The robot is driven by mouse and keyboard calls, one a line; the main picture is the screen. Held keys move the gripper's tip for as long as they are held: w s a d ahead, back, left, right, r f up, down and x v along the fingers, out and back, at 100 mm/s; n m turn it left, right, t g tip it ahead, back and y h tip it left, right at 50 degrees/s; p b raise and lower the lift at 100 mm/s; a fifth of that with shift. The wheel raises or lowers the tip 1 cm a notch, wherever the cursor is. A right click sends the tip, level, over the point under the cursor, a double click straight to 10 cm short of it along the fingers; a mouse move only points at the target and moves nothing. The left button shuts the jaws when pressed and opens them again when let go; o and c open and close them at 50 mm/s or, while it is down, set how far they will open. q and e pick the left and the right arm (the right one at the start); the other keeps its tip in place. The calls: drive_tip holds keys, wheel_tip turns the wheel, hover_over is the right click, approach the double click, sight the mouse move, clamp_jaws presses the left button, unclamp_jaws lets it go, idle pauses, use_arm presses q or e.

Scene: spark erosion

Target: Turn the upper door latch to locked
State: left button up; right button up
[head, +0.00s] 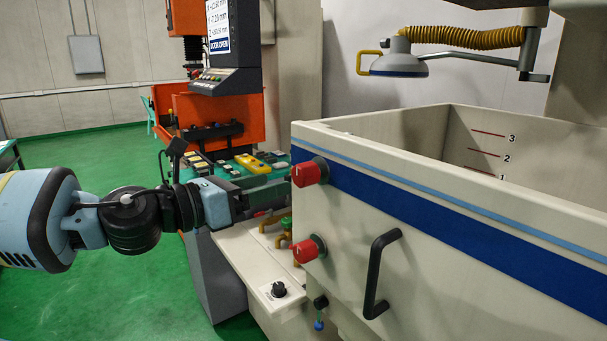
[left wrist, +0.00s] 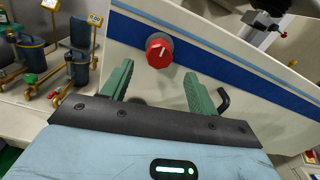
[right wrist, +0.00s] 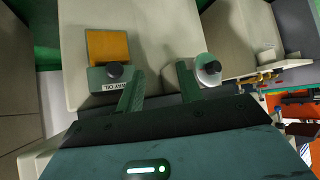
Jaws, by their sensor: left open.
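The upper door latch (head: 309,172) is a red knob on a dark stem, on the blue stripe of the beige tank door (head: 440,235). A similar lower red latch (head: 307,250) sits below it. My left gripper (head: 284,187) points at the upper latch from the left, its fingers close to it. In the left wrist view the upper latch (left wrist: 159,50) shows a white mark and appears between and just beyond the two spread green fingers (left wrist: 160,72). I cannot tell whether they touch it. My right gripper (right wrist: 160,70) is open and empty, away from the latches.
A black door handle (head: 379,275) stands out right of the lower latch. A black knob (head: 279,289) is on the ledge below. An orange machine (head: 215,120) with a control panel is behind. In the right wrist view an orange-topped block (right wrist: 108,48) lies beyond the fingers.

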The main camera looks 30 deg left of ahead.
sight(297, 178)
use_arm(q)
drive_tip(key=shift+w+d+f+b, duration=0.2)
drive_tip(key=shift+w+f+b, duration=0.25)
drive_tip(key=shift+w, duration=0.3)
drive_tip(key=shift+b+x, duration=1.25)
drive_tip(key=shift+x, duration=0.55)
drive_tip(key=shift+b+x, duration=0.5)
drive_tip(key=shift+x, duration=0.35)
drive_tip(key=shift+w+d+r, duration=0.15)
drive_tip(key=shift+w+r, duration=0.1)
drive_tip(key=shift+w, duration=0.1)
drive_tip(key=shift+w+d+r, duration=0.1)
use_arm(e)
drive_tip(key=s+f+g, duration=0.1)
drive_tip(key=s+f, duration=0.4)
drive_tip(key=f, duration=0.1)
drive_tip(key=shift+a+f+g, duration=0.3)
drive_tip(key=shift+a+g, duration=0.1)
drive_tip(key=shift+a, duration=0.05)
drive_tip(key=shift+w, duration=0.1)
use_arm(q)
drive_tip(key=c, duration=1)
use_arm(e)
drive_tip(key=shift+d+f, duration=0.1)
drive_tip(key=shift+f, duration=0.05)
